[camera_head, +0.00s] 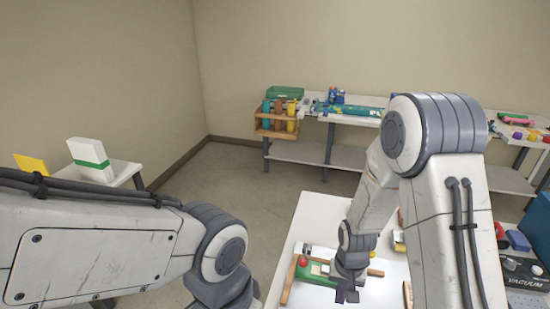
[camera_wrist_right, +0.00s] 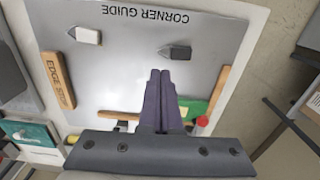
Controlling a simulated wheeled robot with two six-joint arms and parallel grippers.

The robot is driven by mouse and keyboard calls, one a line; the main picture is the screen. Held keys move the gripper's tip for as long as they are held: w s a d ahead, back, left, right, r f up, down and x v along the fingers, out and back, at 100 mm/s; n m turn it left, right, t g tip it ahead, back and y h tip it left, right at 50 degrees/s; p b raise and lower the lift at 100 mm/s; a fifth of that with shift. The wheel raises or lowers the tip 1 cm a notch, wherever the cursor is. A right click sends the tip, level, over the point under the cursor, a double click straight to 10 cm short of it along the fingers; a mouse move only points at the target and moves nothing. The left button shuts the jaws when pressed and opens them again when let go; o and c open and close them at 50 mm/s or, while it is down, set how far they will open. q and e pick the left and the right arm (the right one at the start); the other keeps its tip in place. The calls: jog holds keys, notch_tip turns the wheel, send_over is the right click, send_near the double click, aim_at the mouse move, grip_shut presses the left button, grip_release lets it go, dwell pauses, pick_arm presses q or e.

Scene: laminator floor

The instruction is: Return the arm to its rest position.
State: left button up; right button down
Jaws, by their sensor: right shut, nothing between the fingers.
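My right arm comes down from the right in the head view, bent at the elbow. My right gripper (camera_head: 347,294) hangs over the white work table (camera_head: 322,208). In the right wrist view its two dark fingers (camera_wrist_right: 160,76) are together, with nothing between them. Below them is a grey plate (camera_wrist_right: 120,75) marked "CORNER GUIDE". My left arm crosses the lower left of the head view, and its gripper is out of the picture.
A wooden "EDGE STOP" bar (camera_wrist_right: 57,80) lies on the plate, with two small pointed blocks, one white (camera_wrist_right: 85,36) and one dark (camera_wrist_right: 175,52). A green piece (camera_wrist_right: 193,108) and red knob (camera_wrist_right: 202,121) are close to the fingers. A blue bin (camera_head: 537,228) stands right.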

jog(key=s+a+r+n+b, duration=0.3)
jog(key=s+a+r+n, duration=0.2)
jog(key=a+r, duration=0.35)
pick_arm(q)
notch_tip(320, 180, down, 6)
jog(key=b, duration=0.2)
jog(key=shift+w+b, duration=0.2)
jog(key=shift+b, duration=0.15)
pick_arm(e)
jog(key=s+a+r+n, duration=0.1)
jog(key=s+r+n, duration=0.1)
jog(key=s, duration=0.4)
jog(key=s+a+r+n+y, duration=0.1)
jog(key=s+a+r+n, duration=0.1)
jog(key=s, duration=0.4)
jog(key=shift+s+a+r+n, duration=0.2)
jog(key=shift+s+r+n, duration=0.1)
jog(key=shift+r+n, duration=0.3)
jog(key=shift+f, duration=0.1)
